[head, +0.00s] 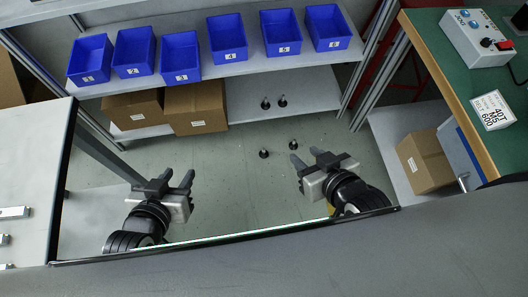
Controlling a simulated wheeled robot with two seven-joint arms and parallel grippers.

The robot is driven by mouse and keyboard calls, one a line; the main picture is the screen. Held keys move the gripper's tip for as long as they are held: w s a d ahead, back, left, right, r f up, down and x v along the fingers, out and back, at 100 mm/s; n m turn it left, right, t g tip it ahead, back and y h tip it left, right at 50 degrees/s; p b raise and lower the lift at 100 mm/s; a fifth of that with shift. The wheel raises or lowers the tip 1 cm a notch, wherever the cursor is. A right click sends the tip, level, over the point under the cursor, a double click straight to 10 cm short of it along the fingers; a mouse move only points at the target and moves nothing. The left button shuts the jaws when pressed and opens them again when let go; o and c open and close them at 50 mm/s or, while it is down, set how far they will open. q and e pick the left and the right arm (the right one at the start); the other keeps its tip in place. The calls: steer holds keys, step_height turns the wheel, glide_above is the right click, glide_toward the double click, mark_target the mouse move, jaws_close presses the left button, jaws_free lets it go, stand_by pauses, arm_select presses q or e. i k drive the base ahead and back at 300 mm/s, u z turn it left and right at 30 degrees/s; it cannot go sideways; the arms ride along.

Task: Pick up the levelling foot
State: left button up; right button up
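Several small dark pieces that look like levelling feet show in the head view. Two of them, a left one (265,103) and a right one (283,101), stand on the lower rack shelf. Two more, one (263,153) and another (293,145), appear to be on the floor in front of that shelf. My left gripper (177,179) is open and empty, well left of the feet. My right gripper (306,157) is open and empty, just right of and nearer than the closest foot, apart from it as far as I can tell.
Blue numbered bins (181,57) line the upper shelf (240,69). Cardboard boxes (195,108) sit at the lower shelf's left (318,92). A white table (30,150) stands left. A green-topped bench (452,72) stands right, with another carton (425,161) below.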

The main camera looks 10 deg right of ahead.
mark_target(263, 154)
steer(key=u, duration=1.2)
steer(key=k, duration=0.6)
steer(key=z, duration=1.2)
